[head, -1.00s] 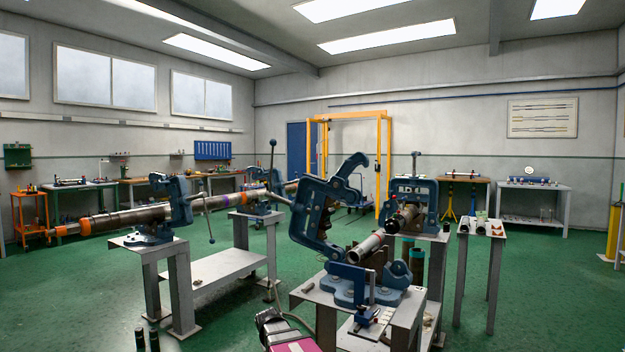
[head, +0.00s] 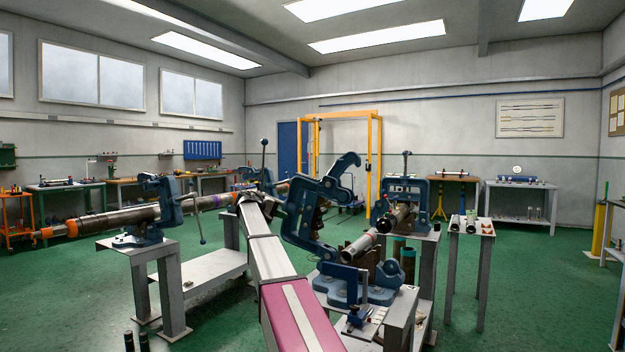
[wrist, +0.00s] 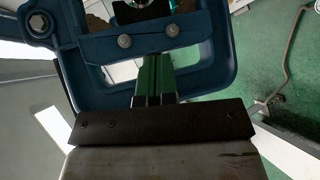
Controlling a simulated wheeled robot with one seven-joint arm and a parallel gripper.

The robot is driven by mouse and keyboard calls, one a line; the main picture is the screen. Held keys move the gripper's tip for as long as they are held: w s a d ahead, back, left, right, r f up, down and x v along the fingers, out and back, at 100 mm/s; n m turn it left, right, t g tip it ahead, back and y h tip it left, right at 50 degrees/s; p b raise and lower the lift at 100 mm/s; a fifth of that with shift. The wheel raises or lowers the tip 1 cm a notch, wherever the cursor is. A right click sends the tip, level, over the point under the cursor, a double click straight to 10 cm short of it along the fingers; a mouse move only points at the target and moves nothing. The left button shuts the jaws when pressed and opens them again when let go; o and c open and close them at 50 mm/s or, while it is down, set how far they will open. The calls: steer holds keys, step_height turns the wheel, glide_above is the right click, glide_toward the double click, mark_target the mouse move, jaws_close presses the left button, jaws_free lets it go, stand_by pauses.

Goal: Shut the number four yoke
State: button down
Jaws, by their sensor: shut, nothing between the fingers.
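A blue yoke (head: 311,210) on the nearest vise stands tilted back, swung open, with its hooked end raised to the upper right. Its blue base (head: 345,286) sits on a grey stand, and a pipe (head: 359,247) lies at its jaw. I cannot read a number on it. My arm reaches up to the yoke's left side; the fingertips are not clear in the head view. In the wrist view, my gripper (wrist: 153,68) is shut and empty, in front of a blue yoke frame (wrist: 215,48) with a bolted crossbar. Whether they touch, I cannot tell.
Another vise (head: 158,205) holds a long pipe (head: 100,222) at left. A closed-looking blue vise (head: 407,192) stands behind to the right. A small table (head: 470,228) with short pipe pieces is further right. Green floor is open at left and right.

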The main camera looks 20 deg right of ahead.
steer(key=w+d+r+m+g+h, duration=0.1)
steer(key=w+r, duration=0.1)
steer(key=r, duration=0.7)
steer(key=w+d+r+m+g+h, duration=0.1)
steer(key=w+r+h, duration=0.1)
steer(key=r, duration=0.7)
glide_toward(320, 178)
steer(key=w+d, duration=0.4)
steer(key=d, duration=0.1)
steer(key=shift+s+d+f, duration=0.25)
steer(key=shift+s+d, duration=0.3)
steer(key=shift+s, duration=0.3)
steer(key=shift+s+d+f, duration=0.2)
steer(key=shift+s+d, duration=0.35)
steer(key=shift+s, duration=0.3)
steer(key=shift+s, duration=0.1)
